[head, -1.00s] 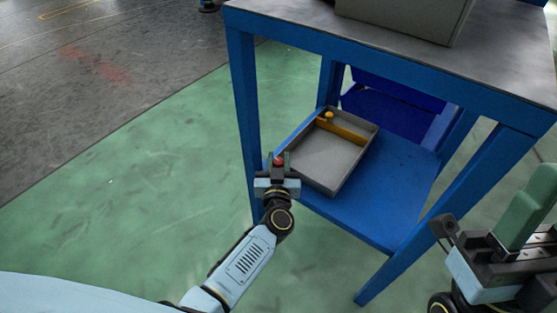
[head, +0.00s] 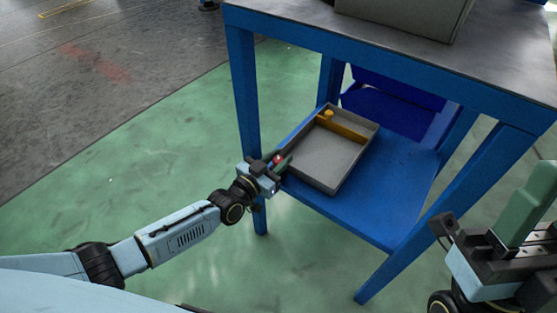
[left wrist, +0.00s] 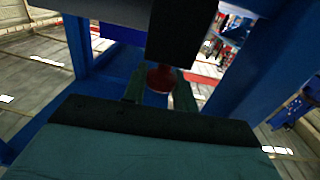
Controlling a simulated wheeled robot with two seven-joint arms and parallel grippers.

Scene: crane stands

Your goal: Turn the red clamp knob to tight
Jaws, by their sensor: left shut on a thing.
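The red clamp knob (head: 278,158) is a small red shape at the near left edge of the grey tray in the head view. My left gripper (head: 281,164) is shut on it, coming in from the left. In the left wrist view the red knob (left wrist: 160,77) shows between the two green fingertips of the left gripper (left wrist: 159,92), under a dark block. The knob's markings and turn angle cannot be made out. My right gripper (head: 525,210) is at the right edge with green fingers pointing up, away from the knob; its opening is unclear.
The grey tray (head: 318,182) lies on the blue lower shelf (head: 400,178) and holds a yellow bar (head: 342,129) with a yellow knob (head: 328,114). Blue table legs (head: 246,110) and the tabletop (head: 490,60) enclose the shelf. The green floor at left is open.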

